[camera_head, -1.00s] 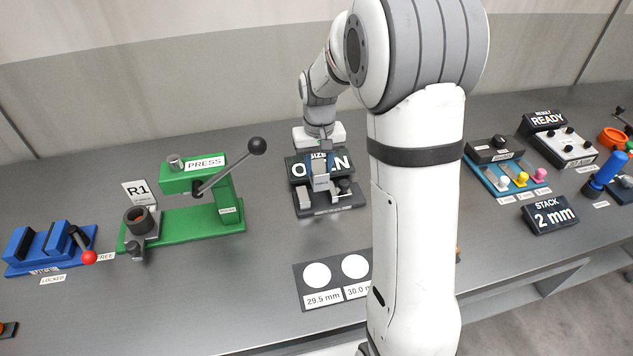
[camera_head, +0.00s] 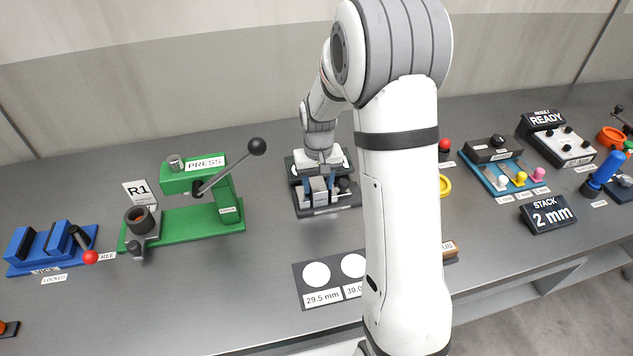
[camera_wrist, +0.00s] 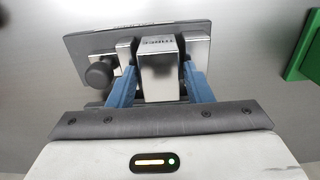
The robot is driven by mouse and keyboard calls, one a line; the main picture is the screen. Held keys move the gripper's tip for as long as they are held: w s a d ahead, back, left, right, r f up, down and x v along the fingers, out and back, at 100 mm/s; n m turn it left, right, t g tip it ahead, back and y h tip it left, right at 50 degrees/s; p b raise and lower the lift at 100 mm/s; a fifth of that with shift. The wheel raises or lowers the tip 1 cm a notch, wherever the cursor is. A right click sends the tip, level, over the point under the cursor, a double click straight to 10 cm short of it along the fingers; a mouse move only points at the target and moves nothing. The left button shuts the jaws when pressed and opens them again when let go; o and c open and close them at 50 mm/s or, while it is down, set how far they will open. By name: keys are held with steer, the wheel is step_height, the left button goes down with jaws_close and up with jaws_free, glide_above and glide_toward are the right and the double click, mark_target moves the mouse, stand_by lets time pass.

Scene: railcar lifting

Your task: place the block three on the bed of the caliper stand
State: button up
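Block three (camera_wrist: 160,75), a metal block with "THREE" on its end, is between the blue fingers of my gripper (camera_wrist: 160,88) in the wrist view. The fingers look closed on its two sides. The block (camera_head: 318,188) is over the middle of the caliper stand (camera_head: 328,211), among its grey jaws, in the head view. I cannot tell whether its underside touches the bed. The stand's dark base (camera_wrist: 85,43) and black knob (camera_wrist: 100,73) show in the wrist view. My gripper (camera_head: 319,178) covers most of the stand's display.
A green press (camera_head: 200,208) stands left of the stand, with its lever toward it. A dark plate (camera_head: 330,284) with white discs and size labels lies in front. My arm hides part of the bench right of the stand. A blue tray (camera_head: 506,178) lies farther right.

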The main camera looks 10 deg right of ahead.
mark_target(318, 185)
steer(key=shift+o, duration=1.2)
step_height(318, 185, up, 12)
steer(key=s+r+t, duration=0.1)
steer(key=s+r, duration=0.1)
steer(key=s, duration=1)
steer(key=s+r+t, duration=0.2)
steer(key=s, duration=1)
steer(key=shift+a+b, duration=0.2)
steer(key=shift+b, duration=0.25)
steer(key=shift+c, duration=0.4)
